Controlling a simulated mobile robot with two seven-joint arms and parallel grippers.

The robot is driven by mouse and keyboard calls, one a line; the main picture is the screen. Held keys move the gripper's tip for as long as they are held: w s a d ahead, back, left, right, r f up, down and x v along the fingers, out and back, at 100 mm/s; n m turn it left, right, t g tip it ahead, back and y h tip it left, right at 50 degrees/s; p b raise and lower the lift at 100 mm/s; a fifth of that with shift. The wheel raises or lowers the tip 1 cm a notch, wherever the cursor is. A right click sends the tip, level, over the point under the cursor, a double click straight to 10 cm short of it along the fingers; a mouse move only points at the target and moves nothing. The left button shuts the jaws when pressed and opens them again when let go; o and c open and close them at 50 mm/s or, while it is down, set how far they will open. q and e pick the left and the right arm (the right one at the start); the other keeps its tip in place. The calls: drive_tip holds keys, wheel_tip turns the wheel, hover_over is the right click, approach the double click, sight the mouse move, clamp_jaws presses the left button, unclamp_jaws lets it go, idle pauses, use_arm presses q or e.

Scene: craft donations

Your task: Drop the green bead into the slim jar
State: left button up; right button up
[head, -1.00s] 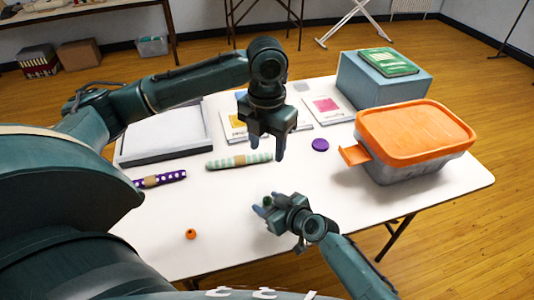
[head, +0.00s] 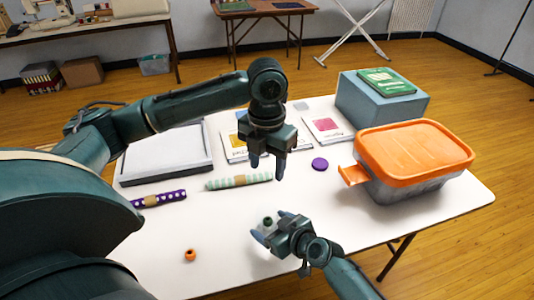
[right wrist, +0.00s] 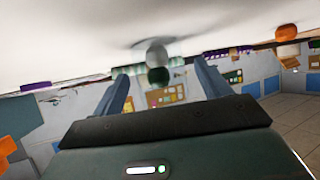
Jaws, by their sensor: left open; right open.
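The dark green bead (head: 268,221) is between the spread fingers of my right gripper (head: 270,227). In the right wrist view the bead (right wrist: 158,75) lies at the end of a pale, narrow upright shape (right wrist: 157,52), which looks like the slim jar standing on the table. Gaps show between the bead and both fingers. I cannot tell whether the bead rests in the mouth or hangs just above it. The jar is barely visible in the head view. My left gripper (head: 267,165) is open and empty above the table, behind the right one.
A striped roll (head: 240,181), a purple dotted roll (head: 160,199), an orange bead (head: 190,255) and a purple disc (head: 320,164) lie around. An orange-lidded tub (head: 415,150) stands right, a blue box (head: 380,103) behind. The front right of the table is clear.

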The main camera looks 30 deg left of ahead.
drive_tip(key=p+v, duration=0.2)
drive_tip(key=v, duration=0.8)
drive_tip(key=shift+d+p, duration=0.25)
drive_tip(key=shift+p, duration=0.15)
drive_tip(key=shift+v, duration=0.8)
drive_tip(key=shift+s, duration=0.1)
